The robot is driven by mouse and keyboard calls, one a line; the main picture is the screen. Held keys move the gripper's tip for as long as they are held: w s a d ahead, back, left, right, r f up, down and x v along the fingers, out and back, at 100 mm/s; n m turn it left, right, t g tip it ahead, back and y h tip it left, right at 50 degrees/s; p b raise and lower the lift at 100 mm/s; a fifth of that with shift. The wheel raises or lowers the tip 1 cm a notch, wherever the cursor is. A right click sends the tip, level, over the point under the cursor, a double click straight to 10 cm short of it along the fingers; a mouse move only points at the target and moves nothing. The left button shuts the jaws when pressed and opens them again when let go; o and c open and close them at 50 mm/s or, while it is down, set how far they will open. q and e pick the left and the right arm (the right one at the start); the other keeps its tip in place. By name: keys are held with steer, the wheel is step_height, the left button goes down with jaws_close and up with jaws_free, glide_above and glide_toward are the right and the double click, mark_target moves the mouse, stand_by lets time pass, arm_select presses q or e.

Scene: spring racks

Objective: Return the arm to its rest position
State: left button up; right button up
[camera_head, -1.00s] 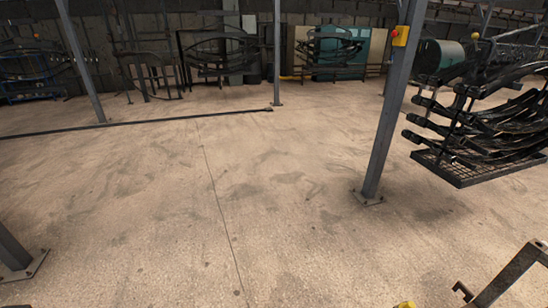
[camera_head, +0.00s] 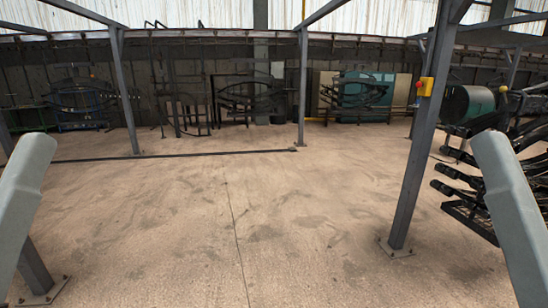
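My two grey arm links show at the left and right edges of the head view. The left link rises from the lower left, and the right link rises from the lower right. Neither gripper is in the picture, so I cannot see whether they hold anything. A rack of dark curved springs (camera_head: 466,204) hangs at the right, partly hidden behind my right arm link.
A steel post (camera_head: 416,150) with a yellow box (camera_head: 425,87) stands right of centre. Another post (camera_head: 303,90) stands farther back. More racks (camera_head: 255,97) line the far wall. A dark rail (camera_head: 180,155) lies on the floor. The central concrete floor (camera_head: 220,220) is clear.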

step_height(320, 180, up, 35)
steer(key=p, duration=3.2)
step_height(320, 180, down, 60)
steer(key=b, duration=6)
steer(key=shift+w+f, duration=0.15)
steer(key=shift+f, duration=0.05)
